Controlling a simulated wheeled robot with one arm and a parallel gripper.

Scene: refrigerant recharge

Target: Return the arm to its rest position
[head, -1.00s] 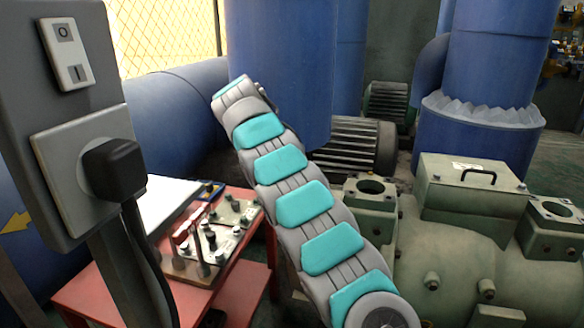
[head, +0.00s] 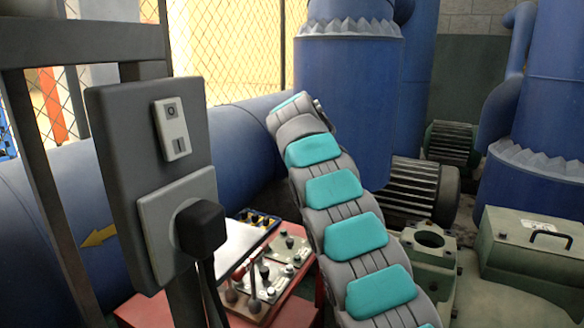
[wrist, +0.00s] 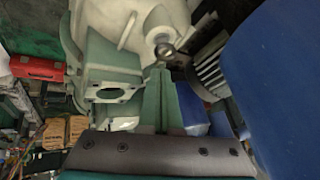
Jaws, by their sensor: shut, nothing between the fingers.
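My arm (head: 340,205), grey with teal pads, rises from the bottom of the head view and leans up to the left. Its upper end bends over in front of the blue pipework. My gripper is hidden in the head view. In the wrist view my gripper (wrist: 161,72) shows as narrow green fingers close together above a dark bolted bar. It is shut with nothing in it. A pale green compressor body (wrist: 112,65) lies beyond the fingers, and I see no contact with it.
A grey switch panel (head: 118,130) with a black plug (head: 201,227) stands at left. A red cart (head: 150,309) with a valve manifold (head: 285,254) is behind it. Green machinery (head: 520,255) is at right. A large blue surface (wrist: 285,80) is close at right in the wrist view.

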